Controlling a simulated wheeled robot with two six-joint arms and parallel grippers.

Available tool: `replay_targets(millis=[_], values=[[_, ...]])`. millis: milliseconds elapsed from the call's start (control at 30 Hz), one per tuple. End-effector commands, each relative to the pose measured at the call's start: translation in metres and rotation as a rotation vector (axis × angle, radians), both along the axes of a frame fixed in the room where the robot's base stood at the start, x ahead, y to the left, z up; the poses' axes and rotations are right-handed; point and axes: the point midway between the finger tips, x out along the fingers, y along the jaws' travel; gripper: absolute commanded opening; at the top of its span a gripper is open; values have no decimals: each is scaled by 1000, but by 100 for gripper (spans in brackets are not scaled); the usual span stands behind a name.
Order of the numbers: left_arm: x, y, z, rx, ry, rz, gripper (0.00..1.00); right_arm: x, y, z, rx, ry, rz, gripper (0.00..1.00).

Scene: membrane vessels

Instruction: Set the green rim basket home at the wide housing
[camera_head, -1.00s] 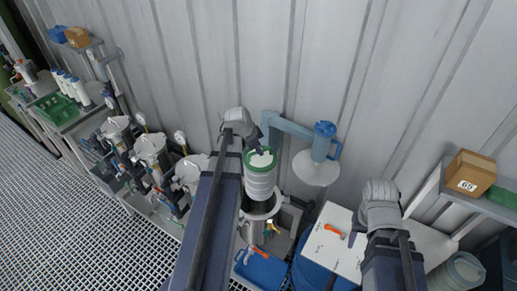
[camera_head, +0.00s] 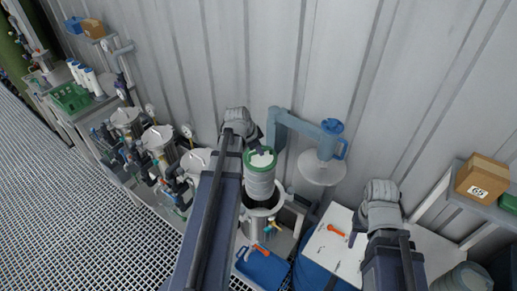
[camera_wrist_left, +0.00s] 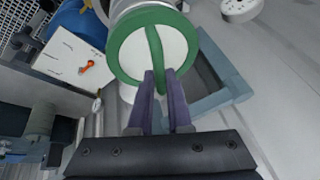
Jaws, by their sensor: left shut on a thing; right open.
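The green rim basket is a pale ribbed cylinder (camera_head: 261,185) with a green rim and a green bar across its top. My left gripper (camera_wrist_left: 166,88) is shut on that bar in the left wrist view. In the head view the basket hangs roughly upright over the wide housing (camera_head: 258,232), a steel vessel with a dark open mouth. Its lower end is close to the mouth; I cannot tell whether it is inside. My right gripper (camera_head: 356,240) is open, mostly hidden by its arm, near the white table top, apart from the basket.
A white lid (camera_head: 322,172) hangs from a blue-grey swing arm (camera_head: 290,119) right of the housing. A white table (camera_head: 400,252) with an orange-handled tool stands at right. A blue bin (camera_head: 262,268) lies in front. Several smaller steel vessels stand at left.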

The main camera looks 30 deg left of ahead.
Motion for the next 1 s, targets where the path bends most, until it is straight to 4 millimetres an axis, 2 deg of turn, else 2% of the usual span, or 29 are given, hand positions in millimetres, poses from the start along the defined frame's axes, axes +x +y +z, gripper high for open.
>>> replay_targets(millis=[1000], values=[[0, 0, -58, -1, -1, 0, 0, 1, 0, -58, -1, -1, 17, 50]])
